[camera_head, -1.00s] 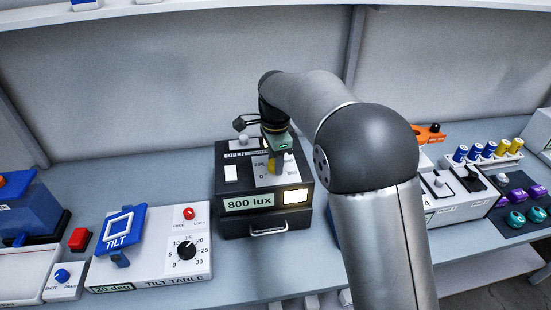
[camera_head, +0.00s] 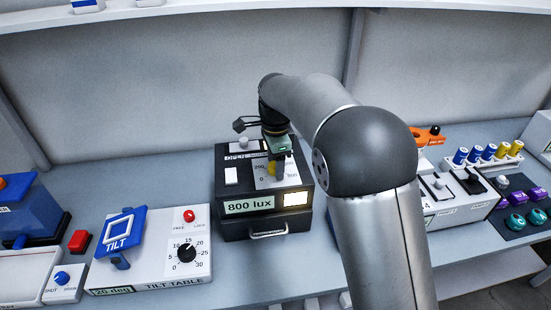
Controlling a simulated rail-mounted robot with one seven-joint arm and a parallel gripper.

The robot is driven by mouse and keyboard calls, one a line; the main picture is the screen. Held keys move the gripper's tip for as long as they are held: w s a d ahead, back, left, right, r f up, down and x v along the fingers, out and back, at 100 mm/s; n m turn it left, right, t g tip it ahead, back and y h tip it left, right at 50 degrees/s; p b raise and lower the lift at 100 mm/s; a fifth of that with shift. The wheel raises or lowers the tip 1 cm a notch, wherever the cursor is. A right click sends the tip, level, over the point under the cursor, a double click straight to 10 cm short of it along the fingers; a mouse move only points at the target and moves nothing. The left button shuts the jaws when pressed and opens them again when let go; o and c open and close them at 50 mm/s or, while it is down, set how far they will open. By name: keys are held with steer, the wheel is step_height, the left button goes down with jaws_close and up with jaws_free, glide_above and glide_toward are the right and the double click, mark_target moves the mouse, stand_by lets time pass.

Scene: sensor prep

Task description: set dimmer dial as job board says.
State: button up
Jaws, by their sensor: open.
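A black light box (camera_head: 229,207) stands at the middle of the bench, with a display (camera_head: 249,205) reading "800 lux" and a lit window (camera_head: 295,198) on its front. Its white dial panel (camera_head: 262,182) carries marks including 0, 200 and 800. A yellow part (camera_head: 272,169) shows over the panel, directly below my gripper (camera_head: 277,160); I cannot tell whether it is the dial's knob or a fingertip. My gripper is open, pointing down over the dial. The dial's pointer is hidden, and contact is unclear. I see no readable job board.
A tilt table (camera_head: 150,265) with a black dial (camera_head: 187,252) stands to the left, by a red button (camera_head: 79,240). On the right are a white slider unit (camera_head: 455,205), a rack of blue and yellow cylinders (camera_head: 489,157) and a dark mat (camera_head: 520,208) with knobs. My arm hides the bench between.

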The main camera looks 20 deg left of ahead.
step_height(320, 180, up, 17)
steer(key=shift+r+b, duration=0.2)
steer(key=shift+b, duration=0.15)
stand_by(0.3)
steer(key=s+d+f+n, duration=0.2)
steer(key=s+d+n, duration=0.15)
steer(key=d, duration=0.75)
steer(key=s+d+f+n, duration=0.2)
steer(key=s+d, duration=0.2)
steer(key=d, duration=0.6)
steer(key=s+d+f+n, duration=0.2)
steer(key=s+d+f, duration=0.1)
steer(key=s, duration=0.3)
steer(key=s+d+f+n, duration=0.2)
steer(key=s+d+f, duration=0.2)
steer(key=s+f, duration=0.2)
steer(key=s+d+f+n+t, duration=0.1)
steer(key=s+d+f+n, duration=0.1)
steer(key=s+d+f, duration=0.2)
steer(key=s, duration=0.3)
steer(key=shift+s+d+f, duration=0.2)
steer(key=shift+d, duration=0.05)
